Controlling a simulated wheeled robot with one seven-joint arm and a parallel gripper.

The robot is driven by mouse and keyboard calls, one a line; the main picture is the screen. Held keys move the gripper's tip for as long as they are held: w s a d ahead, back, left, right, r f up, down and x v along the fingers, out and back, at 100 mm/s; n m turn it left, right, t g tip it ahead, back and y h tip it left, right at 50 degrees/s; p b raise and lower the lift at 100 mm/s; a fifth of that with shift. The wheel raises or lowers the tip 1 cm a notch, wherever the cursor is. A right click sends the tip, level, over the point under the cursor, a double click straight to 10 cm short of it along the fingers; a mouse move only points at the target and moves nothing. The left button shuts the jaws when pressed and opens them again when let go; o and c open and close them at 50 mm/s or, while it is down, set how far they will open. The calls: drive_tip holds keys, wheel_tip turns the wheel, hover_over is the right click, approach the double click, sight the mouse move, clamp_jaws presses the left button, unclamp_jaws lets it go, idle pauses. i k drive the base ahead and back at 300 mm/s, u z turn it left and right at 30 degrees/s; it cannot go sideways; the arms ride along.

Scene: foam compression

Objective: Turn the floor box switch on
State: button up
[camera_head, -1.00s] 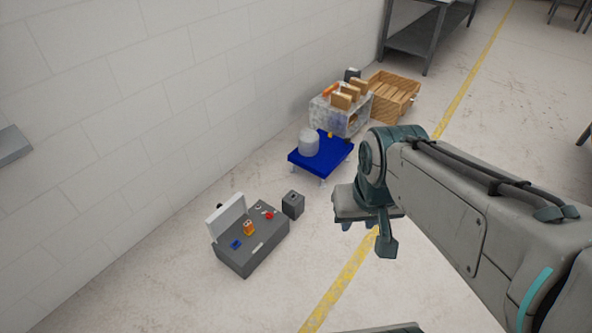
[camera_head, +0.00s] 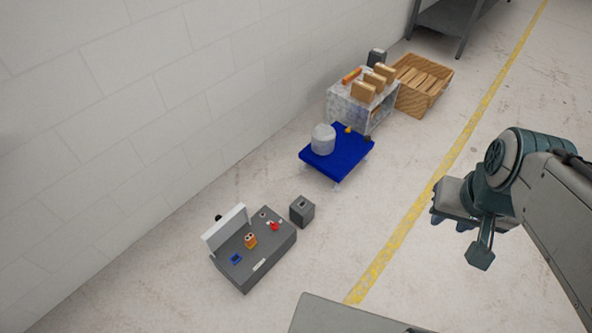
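A small dark grey box (camera_head: 302,210) stands on the floor near the wall, with a small light mark on its top. Beside it to the left is a larger grey case (camera_head: 262,265) with a raised white lid (camera_head: 226,228). On the case's top are an orange part (camera_head: 250,240), a red part (camera_head: 274,226) and a blue part (camera_head: 236,258). I cannot tell which box carries the switch, or its state. My gripper (camera_head: 451,221) hangs to the right, well apart from both boxes. Its two dark fingertips look apart, with nothing between them.
A blue platform (camera_head: 338,163) with a grey-white cylinder (camera_head: 323,139) stands beyond the boxes. Behind it are a shelf unit (camera_head: 348,112) with brown blocks, a wooden crate (camera_head: 424,87) and a metal table (camera_head: 450,20). The wall closes the left side. Floor around the yellow line (camera_head: 400,235) is clear.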

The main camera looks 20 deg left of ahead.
sight(275, 226)
drive_tip(key=u, duration=0.35)
drive_tip(key=i, duration=0.7)
drive_tip(key=u, duration=0.95)
drive_tip(key=i, duration=0.3)
drive_tip(key=u, duration=0.35)
